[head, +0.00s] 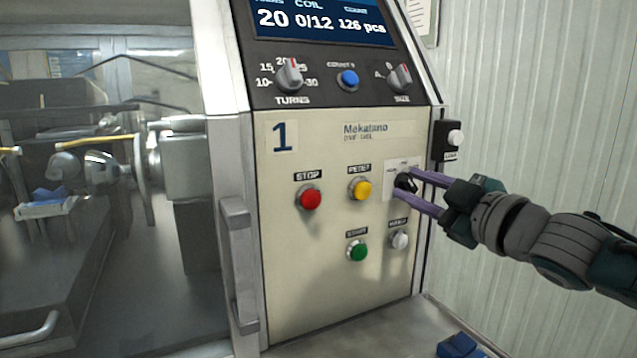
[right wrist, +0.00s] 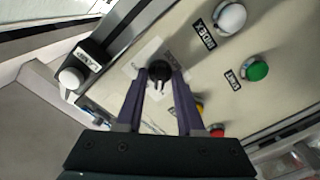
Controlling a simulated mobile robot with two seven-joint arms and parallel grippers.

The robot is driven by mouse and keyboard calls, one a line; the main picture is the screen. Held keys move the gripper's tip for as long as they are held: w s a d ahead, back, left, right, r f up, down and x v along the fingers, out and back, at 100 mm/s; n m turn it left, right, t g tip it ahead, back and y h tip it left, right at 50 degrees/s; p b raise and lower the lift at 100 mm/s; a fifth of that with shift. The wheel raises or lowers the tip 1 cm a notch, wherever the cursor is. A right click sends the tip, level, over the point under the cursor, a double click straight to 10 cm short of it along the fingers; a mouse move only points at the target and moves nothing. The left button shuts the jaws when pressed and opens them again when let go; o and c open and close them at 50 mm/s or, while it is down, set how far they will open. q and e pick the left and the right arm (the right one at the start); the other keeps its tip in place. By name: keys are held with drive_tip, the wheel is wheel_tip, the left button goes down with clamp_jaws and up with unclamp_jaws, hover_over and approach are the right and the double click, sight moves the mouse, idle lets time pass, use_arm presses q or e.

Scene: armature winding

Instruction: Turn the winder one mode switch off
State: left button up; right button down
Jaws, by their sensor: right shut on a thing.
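The winder one panel (head: 330,290) is cream with a blue "1". Its mode switch (head: 404,183) is a black rotary knob on a white label plate at the panel's right side. In the right wrist view the black knob (right wrist: 159,72) sits between the fingertips. My right gripper (head: 410,190) has purple fingers and is shut on the knob, one finger above and one below it in the head view. The fingers hide part of the plate, and the knob's exact setting cannot be read. My left gripper is not in view.
Close to the switch are a yellow reset button (head: 360,189), a red stop button (head: 310,198), a green button (head: 357,251) and a white button (head: 399,239). A black box with a white button (head: 454,138) is mounted at the panel's right edge. A ribbed wall stands at right.

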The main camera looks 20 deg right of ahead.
drive_tip(key=m+p, duration=0.1)
drive_tip(key=m, duration=0.2)
drive_tip(key=shift+m, duration=0.4)
drive_tip(key=m+p, duration=0.1)
drive_tip(key=m, duration=0.3)
drive_tip(key=shift+m, duration=0.4)
drive_tip(key=c, duration=0.9)
unclamp_jaws()
drive_tip(key=s, duration=0.6)
drive_tip(key=s+d, duration=0.1)
drive_tip(key=s, duration=0.3)
